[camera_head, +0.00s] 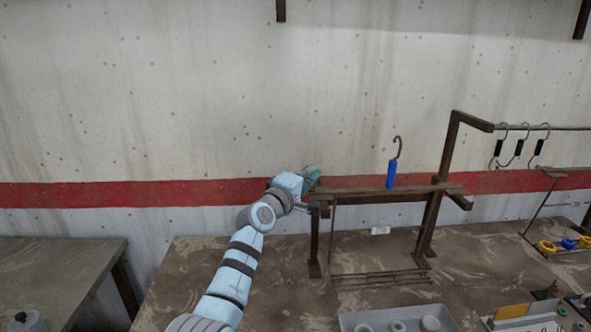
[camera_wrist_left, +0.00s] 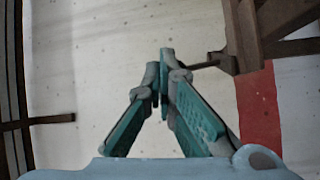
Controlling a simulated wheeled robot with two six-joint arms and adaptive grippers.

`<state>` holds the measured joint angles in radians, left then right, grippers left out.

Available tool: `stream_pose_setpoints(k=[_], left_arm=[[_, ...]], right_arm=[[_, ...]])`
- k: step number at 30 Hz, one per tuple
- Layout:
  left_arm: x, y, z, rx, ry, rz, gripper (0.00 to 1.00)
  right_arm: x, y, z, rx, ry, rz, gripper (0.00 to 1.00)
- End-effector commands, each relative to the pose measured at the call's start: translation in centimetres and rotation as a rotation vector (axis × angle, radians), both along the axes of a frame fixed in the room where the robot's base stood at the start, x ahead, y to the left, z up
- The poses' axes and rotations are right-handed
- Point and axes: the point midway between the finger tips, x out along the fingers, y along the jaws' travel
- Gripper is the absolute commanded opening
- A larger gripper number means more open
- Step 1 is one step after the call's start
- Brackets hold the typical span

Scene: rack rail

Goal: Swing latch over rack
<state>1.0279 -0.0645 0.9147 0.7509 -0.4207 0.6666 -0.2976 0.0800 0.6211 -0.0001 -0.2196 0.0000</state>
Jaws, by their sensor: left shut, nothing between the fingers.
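The rack is a brown frame (camera_head: 380,193) standing on the table, with a long top beam and legs. It also shows at the upper right of the left wrist view (camera_wrist_left: 245,35). A short dark bar (camera_wrist_left: 205,65) sticks out from the rack's end towards my fingertips; it may be the latch, but I cannot tell for sure. My left gripper (camera_head: 312,174) is at the left end of the top beam, slightly above it. In the left wrist view its green fingers (camera_wrist_left: 163,65) are closed together and empty, close to the bar's tip. My right gripper is out of view.
A blue-handled hook (camera_head: 391,174) stands at the top beam. Several black-handled hooks (camera_head: 519,147) hang from a rail on the right. A grey tray with rings (camera_head: 355,320) and small parts lie at the front right. The table's left part is clear.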

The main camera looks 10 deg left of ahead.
Motion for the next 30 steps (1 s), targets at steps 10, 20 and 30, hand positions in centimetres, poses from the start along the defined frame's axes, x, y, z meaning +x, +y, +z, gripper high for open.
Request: stream_pose_setpoints(k=[10, 20, 30], left_arm=[[0.12, -1.12, -0.01, 0.000, 0.001, 0.000, 0.00], [0.13, -1.19, -0.09, 0.000, 0.002, 0.002, 0.00], [0.13, -1.11, -0.12, 0.000, 0.002, 0.002, 0.00]], right_arm=[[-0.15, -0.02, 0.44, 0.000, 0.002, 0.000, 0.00], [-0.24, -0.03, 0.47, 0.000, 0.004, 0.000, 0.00], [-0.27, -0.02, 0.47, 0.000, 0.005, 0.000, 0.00]])
